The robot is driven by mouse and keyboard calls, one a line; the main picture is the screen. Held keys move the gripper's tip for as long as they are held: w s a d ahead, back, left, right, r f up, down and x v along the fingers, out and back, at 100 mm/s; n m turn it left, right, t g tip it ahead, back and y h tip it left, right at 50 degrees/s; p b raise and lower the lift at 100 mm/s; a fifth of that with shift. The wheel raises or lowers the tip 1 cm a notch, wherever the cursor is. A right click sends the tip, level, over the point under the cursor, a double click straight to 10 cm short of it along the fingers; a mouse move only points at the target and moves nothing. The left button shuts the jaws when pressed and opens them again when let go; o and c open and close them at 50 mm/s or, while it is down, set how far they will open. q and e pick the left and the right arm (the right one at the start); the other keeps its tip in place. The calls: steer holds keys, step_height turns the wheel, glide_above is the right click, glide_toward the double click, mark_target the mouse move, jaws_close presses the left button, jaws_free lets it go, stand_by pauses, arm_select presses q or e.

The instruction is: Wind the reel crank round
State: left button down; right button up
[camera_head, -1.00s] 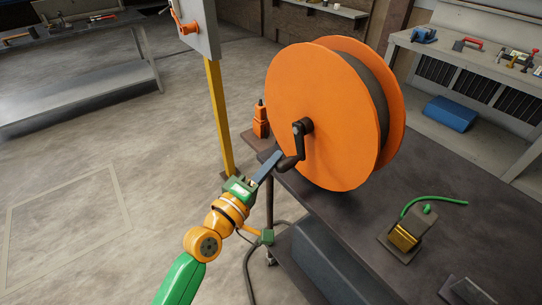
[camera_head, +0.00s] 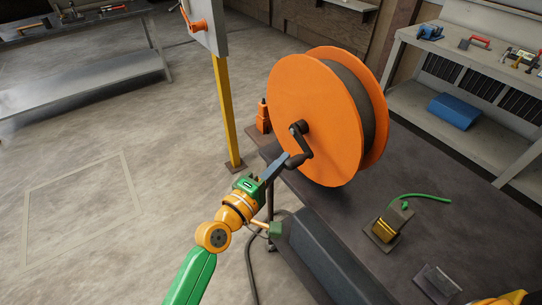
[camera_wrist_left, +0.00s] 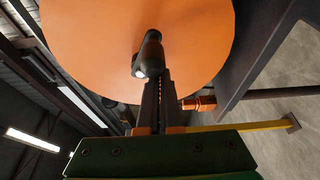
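A big orange reel (camera_head: 318,125) stands upright on the dark table. Its black crank (camera_head: 302,142) is fixed at the hub of the near face, its arm pointing down and slightly right, with the handle (camera_head: 293,161) sticking out toward the lower left. My left gripper (camera_head: 283,164) is at the handle, coming from the lower left, its fingers shut on it. In the left wrist view the handle (camera_wrist_left: 149,55) is at the fingertips and partly covers them, with the reel face (camera_wrist_left: 100,40) behind. My right gripper is out of view.
A small brass-and-green device (camera_head: 386,229) and a dark plate (camera_head: 437,283) are on the dark table (camera_head: 340,215). An orange bottle-like object (camera_head: 263,119) stands behind the reel's left. A yellow post (camera_head: 226,115) carries a grey panel. Floor at left is clear.

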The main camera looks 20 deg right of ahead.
arm_select(q)
steer(key=shift+s+d+r+p, duration=0.2)
steer(key=shift+s+r+p, duration=0.2)
steer(key=shift+r, duration=0.25)
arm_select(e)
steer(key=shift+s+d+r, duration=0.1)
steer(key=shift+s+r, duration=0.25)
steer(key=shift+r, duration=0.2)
arm_select(q)
steer(key=shift+r, duration=0.1)
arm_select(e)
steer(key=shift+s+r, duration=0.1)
